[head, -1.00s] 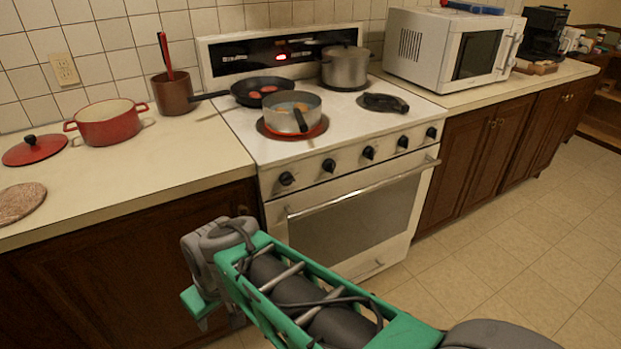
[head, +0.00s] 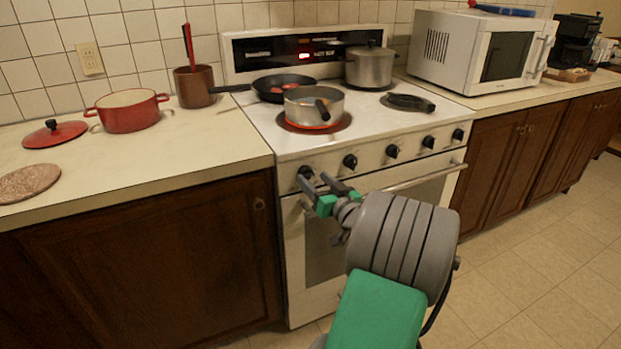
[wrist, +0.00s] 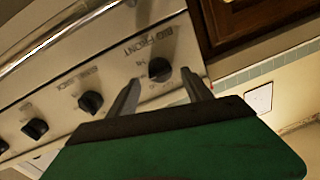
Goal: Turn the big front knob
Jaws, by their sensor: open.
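The big front knob (wrist: 160,68) is black and round, under the label "BIG FRONT" in the wrist view. In the head view it is the leftmost knob (head: 305,172) on the stove's front panel, partly hidden by my fingers. My gripper (head: 313,181) is open in front of it. In the wrist view the two fingers reach toward the panel, one on each side of the knob, with visible gaps; I cannot tell how far their tips are from the panel.
More black knobs (head: 350,161) line the panel to the right, above the oven handle (head: 430,175). A saucepan (head: 313,106) stands on a glowing red burner, with a frying pan (head: 283,87) and pot (head: 369,67) behind. The counter (head: 150,152) is left.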

